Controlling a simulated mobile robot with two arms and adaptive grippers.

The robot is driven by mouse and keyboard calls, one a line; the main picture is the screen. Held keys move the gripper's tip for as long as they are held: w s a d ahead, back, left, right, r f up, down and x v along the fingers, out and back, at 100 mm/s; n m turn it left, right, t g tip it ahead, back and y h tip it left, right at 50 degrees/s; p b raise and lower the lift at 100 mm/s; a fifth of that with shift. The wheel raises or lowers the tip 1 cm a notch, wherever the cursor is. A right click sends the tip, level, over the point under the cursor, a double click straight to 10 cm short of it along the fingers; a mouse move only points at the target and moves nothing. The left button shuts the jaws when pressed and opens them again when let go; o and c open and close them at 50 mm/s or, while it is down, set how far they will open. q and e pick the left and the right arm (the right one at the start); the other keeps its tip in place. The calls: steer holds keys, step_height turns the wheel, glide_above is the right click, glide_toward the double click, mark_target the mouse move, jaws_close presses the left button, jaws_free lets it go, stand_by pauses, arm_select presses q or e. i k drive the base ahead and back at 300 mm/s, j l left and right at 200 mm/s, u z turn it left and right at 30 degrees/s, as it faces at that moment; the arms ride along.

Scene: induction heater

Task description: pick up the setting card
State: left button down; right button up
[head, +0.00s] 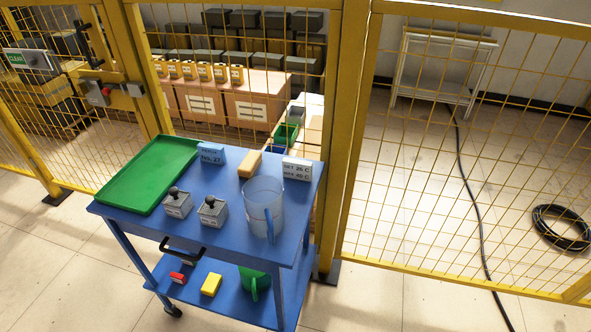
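A small white card with dark print (297,168), which seems to read "SET 26 C" and a second line ending in "C", stands at the far right corner of the blue trolley's top (223,182). The print on both is small, and I cannot tell for sure which one is the setting card. Neither of my grippers is in view.
Yellow mesh fencing (440,150) stands behind. The floor in front is clear.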

mark_target(294, 169)
steer(key=i+l+u, duration=0.35)
steer(key=l, duration=0.2)
steer(key=i+l+u, duration=0.35)
steer(key=l, duration=0.3)
steer(key=i+l+u, duration=0.15)
steer(key=l, duration=0.2)
